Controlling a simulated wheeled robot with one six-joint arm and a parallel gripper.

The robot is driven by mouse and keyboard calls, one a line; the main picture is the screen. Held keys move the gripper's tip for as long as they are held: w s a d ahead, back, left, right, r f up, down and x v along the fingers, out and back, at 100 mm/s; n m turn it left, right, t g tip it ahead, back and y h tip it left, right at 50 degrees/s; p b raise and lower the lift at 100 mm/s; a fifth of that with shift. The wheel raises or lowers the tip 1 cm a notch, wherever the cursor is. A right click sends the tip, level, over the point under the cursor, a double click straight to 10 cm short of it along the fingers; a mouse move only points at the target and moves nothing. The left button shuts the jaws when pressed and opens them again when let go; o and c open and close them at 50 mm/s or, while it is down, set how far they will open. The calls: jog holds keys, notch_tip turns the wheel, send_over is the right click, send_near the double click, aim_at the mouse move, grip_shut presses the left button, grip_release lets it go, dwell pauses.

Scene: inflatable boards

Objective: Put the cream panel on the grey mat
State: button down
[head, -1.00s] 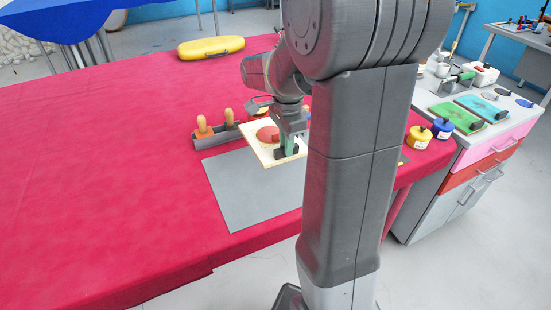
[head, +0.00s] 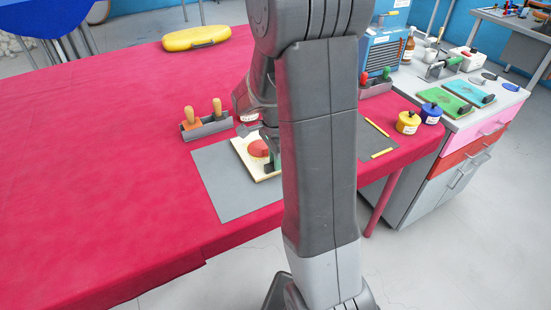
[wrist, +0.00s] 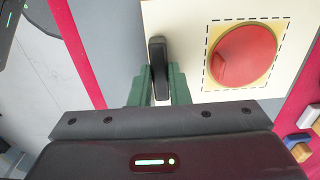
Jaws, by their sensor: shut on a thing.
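The cream panel (head: 243,147) has a red disc near its middle and a dark handle at one side. It also shows in the wrist view (wrist: 193,18), where the disc has a dashed outline around it. My gripper (wrist: 158,88) is shut on the panel's dark handle. The grey mat (head: 215,180) lies flat on the red-covered table. In the head view the panel is over the mat's upper right part; I cannot tell whether it touches the mat. My arm hides the panel's right side and part of the mat.
A grey holder with wooden-handled tools (head: 207,126) stands behind the mat. A yellow case (head: 196,38) lies at the back. Yellow (head: 408,122) and blue (head: 431,113) pots stand at the right. The table's left part is clear.

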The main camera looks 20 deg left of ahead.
jog(key=shift+f, duration=0.15)
jog(key=c, duration=1.4)
grip_release()
jog(key=shift+o, duration=0.2)
notch_tip(320, 180, up, 12)
jog(key=shift+p, duration=0.4)
